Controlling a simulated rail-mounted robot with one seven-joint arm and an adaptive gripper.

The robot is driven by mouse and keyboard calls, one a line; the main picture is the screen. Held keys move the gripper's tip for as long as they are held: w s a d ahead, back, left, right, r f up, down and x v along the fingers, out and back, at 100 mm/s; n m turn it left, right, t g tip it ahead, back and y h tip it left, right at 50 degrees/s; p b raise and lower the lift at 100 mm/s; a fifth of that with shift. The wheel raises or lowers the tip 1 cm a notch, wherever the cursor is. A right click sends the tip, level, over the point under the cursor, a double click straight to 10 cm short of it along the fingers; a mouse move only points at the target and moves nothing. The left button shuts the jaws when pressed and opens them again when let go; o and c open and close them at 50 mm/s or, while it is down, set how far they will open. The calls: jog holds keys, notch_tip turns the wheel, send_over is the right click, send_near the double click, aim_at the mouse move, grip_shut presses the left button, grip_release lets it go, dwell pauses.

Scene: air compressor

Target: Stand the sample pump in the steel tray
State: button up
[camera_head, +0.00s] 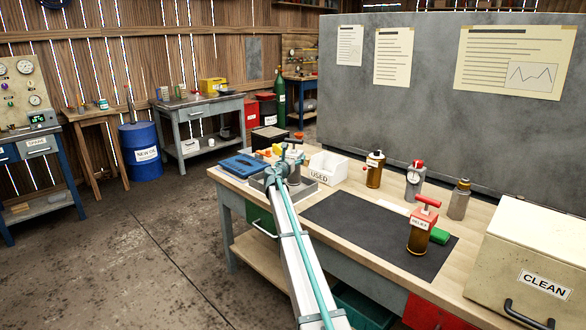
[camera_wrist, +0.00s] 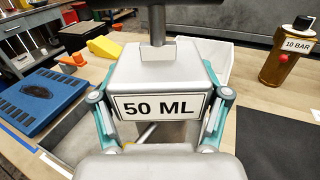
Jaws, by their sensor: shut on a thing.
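The sample pump (camera_wrist: 155,75) is a pale grey block with a "50 ML" label and a rod rising to a dark handle. It looks upright between the teal-sided fingers of my gripper (camera_wrist: 160,130), which is shut on it. In the head view my gripper (camera_head: 280,178) is at the far left part of the bench, with the pump's dark handle (camera_head: 293,141) above it. A grey tray (camera_head: 258,183), which looks like the steel tray, shows partly around and below my gripper. The pump's base is hidden, so I cannot tell whether it touches the tray.
A blue foam-lined case (camera_wrist: 45,100) lies left of the tray. The white "USED" bin (camera_head: 328,168) stands just behind. Several bottles, including an amber one (camera_head: 374,170), stand at right. A red-handled amber pump (camera_head: 422,228) stands on the dark mat (camera_head: 350,220); the mat's left part is clear.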

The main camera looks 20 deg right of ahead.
jog(key=shift+w+f, duration=0.3)
jog(key=shift+w, duration=0.05)
jog(key=f, duration=0.1)
jog(key=w+f, duration=0.1)
jog(key=f, duration=0.1)
jog(key=shift+d+f, duration=0.15)
jog(key=shift+f, duration=0.65)
jog(key=o, duration=1.7)
jog(key=v, duration=1.2)
jog(key=shift+b, duration=0.3)
jog(key=shift+r, duration=0.2)
